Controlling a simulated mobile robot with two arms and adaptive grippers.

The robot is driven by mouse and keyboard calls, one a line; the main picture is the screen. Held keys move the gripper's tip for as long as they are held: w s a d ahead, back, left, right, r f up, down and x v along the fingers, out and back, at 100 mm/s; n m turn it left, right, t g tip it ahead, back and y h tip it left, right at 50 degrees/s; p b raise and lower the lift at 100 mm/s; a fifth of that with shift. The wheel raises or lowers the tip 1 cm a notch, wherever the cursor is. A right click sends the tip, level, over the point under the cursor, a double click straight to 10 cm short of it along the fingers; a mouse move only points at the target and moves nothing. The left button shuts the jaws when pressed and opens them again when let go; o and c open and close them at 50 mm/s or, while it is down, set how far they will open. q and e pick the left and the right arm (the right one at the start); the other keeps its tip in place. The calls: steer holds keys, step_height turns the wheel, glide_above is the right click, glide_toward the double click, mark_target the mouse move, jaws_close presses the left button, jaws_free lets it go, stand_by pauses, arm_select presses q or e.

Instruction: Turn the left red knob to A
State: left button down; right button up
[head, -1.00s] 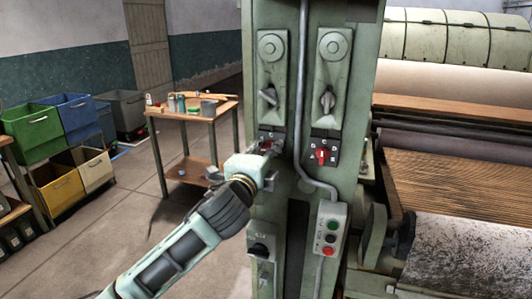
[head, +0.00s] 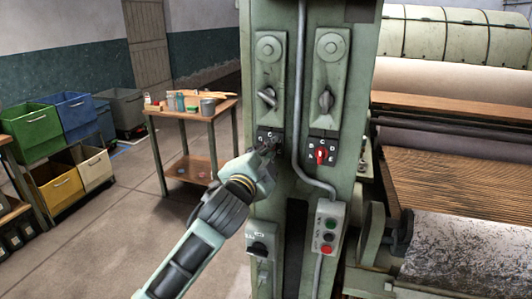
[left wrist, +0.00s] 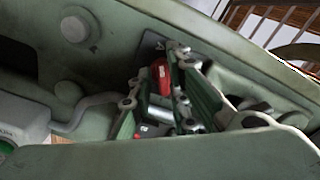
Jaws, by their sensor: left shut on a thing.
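The left red knob sits on a dark lettered plate (head: 263,135) on the left side of the green machine column. In the head view my left gripper (head: 268,147) covers the knob, so its pointing direction is hidden. In the left wrist view the red knob (left wrist: 161,73) lies between the fingers of my left gripper (left wrist: 160,88), which is shut on it. The letter it points at cannot be read. My right gripper is not in view.
A second red knob (head: 321,156) sits on its own lettered plate to the right, past a grey conduit (head: 298,120). Levers (head: 267,97) are above. A push-button box (head: 329,228) is below right. A wooden table (head: 222,108) and bins stand at left.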

arm_select(q)
steer(key=shift+a+r, duration=0.15)
steer(key=shift+r, duration=0.5)
steer(key=c, duration=1.9)
jaws_free()
steer(key=shift+o, duration=0.4)
steer(key=shift+a+f, duration=0.1)
steer(key=shift+f, duration=0.05)
steer(key=shift+f, duration=0.3)
steer(key=v, duration=1.2)
steer(key=shift+r, duration=0.1)
